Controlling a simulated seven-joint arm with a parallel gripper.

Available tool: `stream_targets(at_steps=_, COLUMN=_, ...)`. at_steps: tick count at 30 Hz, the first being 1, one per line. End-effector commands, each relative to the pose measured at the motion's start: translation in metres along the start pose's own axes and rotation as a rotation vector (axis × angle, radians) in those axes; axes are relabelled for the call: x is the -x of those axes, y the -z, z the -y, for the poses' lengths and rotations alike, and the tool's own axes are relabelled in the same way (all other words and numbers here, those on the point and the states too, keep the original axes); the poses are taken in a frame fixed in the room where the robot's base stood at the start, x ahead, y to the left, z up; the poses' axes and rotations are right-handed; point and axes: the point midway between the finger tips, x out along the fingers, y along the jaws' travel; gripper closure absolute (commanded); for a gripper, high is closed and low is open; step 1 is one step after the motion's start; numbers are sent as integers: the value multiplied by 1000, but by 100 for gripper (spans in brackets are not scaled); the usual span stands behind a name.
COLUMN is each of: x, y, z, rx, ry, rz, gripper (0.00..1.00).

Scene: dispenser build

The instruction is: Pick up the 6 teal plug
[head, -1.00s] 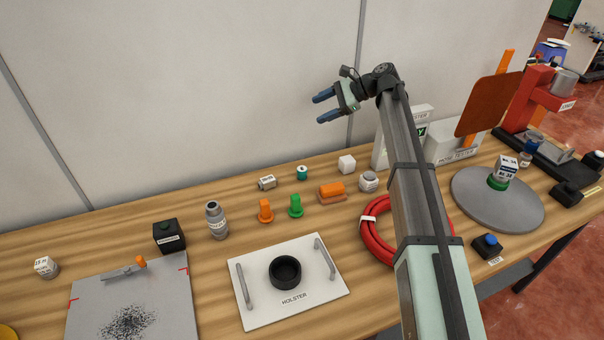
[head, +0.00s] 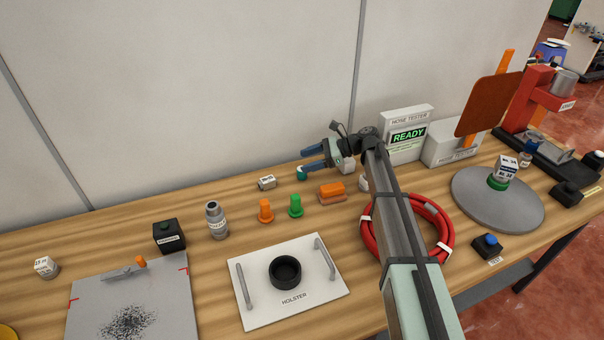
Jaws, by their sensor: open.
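The small teal plug (head: 301,176) stands on the wooden bench near the wall, behind the green and orange plugs. My gripper (head: 304,162) is open, its two blue fingers pointing left. Its lower finger appears in front of the top of the teal plug and hides part of it. No plug shows between the fingers, and I cannot tell whether the finger touches the plug. The number on the plug is too small to read.
A green plug (head: 296,206), an orange plug (head: 265,211), a small white labelled part (head: 267,182) and an orange block (head: 331,190) stand nearby. A white block (head: 346,166) is close to my gripper. The hose tester (head: 408,152) and red hose coil (head: 444,228) are right.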

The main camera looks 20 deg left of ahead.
Motion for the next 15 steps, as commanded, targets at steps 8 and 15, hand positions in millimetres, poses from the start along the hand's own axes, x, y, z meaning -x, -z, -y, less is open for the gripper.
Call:
stream_targets(at_steps=8, x=-7, y=17, z=-1, rx=1, ry=0, rz=0, gripper=32)
stream_targets(at_steps=15, x=-31, y=34, z=-3, rx=2, ry=-1, rz=-1, gripper=32)
